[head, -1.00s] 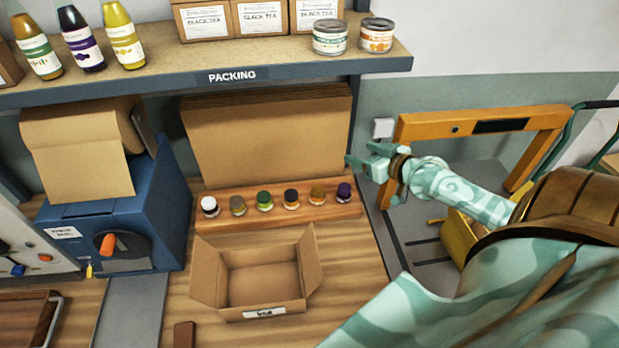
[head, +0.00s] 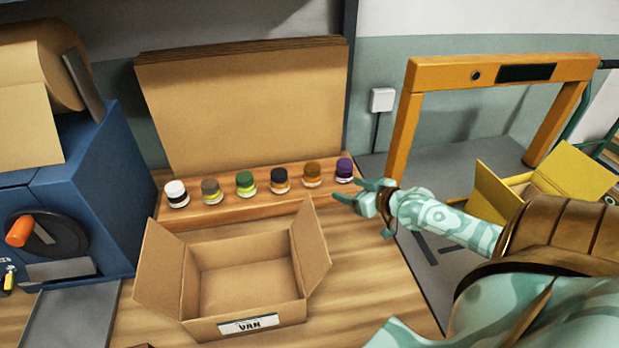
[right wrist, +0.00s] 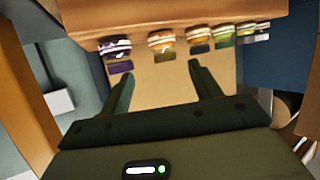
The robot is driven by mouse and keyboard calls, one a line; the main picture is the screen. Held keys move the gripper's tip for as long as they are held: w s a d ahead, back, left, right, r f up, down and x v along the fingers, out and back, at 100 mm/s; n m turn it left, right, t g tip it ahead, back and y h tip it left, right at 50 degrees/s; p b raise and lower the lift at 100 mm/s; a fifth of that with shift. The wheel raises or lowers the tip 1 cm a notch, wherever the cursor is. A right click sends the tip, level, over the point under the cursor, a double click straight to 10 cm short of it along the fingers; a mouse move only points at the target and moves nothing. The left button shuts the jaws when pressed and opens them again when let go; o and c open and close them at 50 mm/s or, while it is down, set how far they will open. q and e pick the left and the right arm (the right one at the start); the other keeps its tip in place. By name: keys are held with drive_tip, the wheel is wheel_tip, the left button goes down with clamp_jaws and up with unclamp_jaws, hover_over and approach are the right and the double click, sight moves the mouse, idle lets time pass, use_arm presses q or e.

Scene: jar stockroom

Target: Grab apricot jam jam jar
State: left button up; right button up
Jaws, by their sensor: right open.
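A row of small jars stands on a low wooden rack (head: 240,209). The orange-brown jar (head: 312,174), second from the right, looks like the apricot one; I cannot read its label. It also shows in the right wrist view (right wrist: 161,43), beyond and roughly between my fingertips. The purple jar (head: 345,170) stands at the right end of the rack. My right gripper (head: 348,190) is open and empty, in front of the rack's right end, apart from the jars. The right wrist view shows its two spread fingers (right wrist: 161,78). My left gripper is not in view.
An open cardboard box (head: 250,284) stands in front of the rack. Flat cardboard sheets (head: 245,105) stand behind it. A blue machine (head: 105,180) is at left. An orange frame (head: 405,120) and a yellow box (head: 492,195) are at right.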

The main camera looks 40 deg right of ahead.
sight(318, 180)
drive_tip(key=b+x, duration=0.4)
drive_tip(key=x, duration=0.6)
drive_tip(key=shift+f, duration=0.1)
drive_tip(key=b+x, duration=0.2)
drive_tip(key=x, duration=0.3)
drive_tip(key=shift+w+a+b, duration=0.15)
drive_tip(key=shift+a+b, duration=0.05)
drive_tip(key=shift+b, duration=0.2)
drive_tip(key=shift+w, duration=0.15)
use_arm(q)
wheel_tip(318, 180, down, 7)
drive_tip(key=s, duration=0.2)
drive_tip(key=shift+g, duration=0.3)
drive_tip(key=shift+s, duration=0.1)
use_arm(e)
drive_tip(key=c, duration=0.9)
